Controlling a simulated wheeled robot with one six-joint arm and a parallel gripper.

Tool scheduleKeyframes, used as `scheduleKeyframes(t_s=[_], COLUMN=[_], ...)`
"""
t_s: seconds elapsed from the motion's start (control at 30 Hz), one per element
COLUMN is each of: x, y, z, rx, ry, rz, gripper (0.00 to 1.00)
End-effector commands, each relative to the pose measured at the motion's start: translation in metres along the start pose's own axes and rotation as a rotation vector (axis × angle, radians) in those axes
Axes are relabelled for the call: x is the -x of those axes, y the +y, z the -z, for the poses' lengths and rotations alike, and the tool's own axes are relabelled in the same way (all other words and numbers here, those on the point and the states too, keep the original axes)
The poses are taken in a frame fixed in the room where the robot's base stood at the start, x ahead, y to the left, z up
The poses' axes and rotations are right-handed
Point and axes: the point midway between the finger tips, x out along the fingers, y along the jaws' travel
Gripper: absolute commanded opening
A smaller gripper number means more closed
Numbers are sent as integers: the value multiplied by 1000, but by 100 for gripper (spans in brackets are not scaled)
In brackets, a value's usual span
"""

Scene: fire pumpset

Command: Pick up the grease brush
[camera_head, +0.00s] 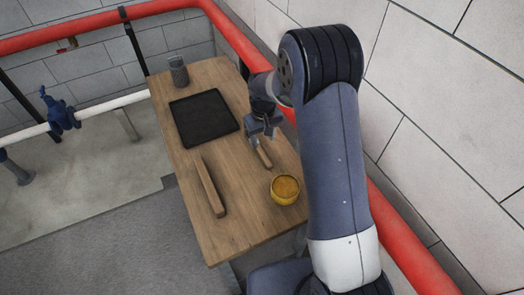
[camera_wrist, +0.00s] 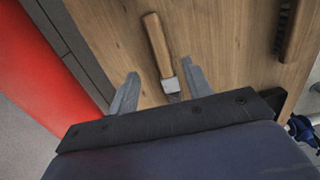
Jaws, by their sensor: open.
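The grease brush (camera_head: 264,155), a small brush with a wooden handle and a metal ferrule, lies on the wooden table (camera_head: 238,226) just below my gripper (camera_head: 264,130). In the wrist view the grease brush (camera_wrist: 157,44) lies with its handle pointing away and its metal part between the fingertips of my gripper (camera_wrist: 160,72). The fingers are open, one on each side, and hold nothing. The lower end of the brush is hidden behind the gripper body. I cannot tell how high the fingertips are above the table.
A yellow bowl (camera_head: 285,190) with orange-brown contents stands near the brush. A long wooden-backed brush (camera_head: 208,187) with dark bristles lies to the left. A black tray (camera_head: 203,117) and a grey cup (camera_head: 178,71) are farther back. A red pipe (camera_head: 232,36) runs along the wall.

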Motion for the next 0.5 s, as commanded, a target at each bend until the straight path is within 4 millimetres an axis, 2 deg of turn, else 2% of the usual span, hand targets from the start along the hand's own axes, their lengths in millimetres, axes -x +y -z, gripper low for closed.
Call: scheduleKeyframes(t_s=[0.1,0.37,0.5], x=[-16,-35,-53], y=[0,0,0], z=[-1,-3,-9], rx=[-1,-2,-2], ry=[-3,-3,-5], rz=[1,0,1], gripper=[47,47,47])
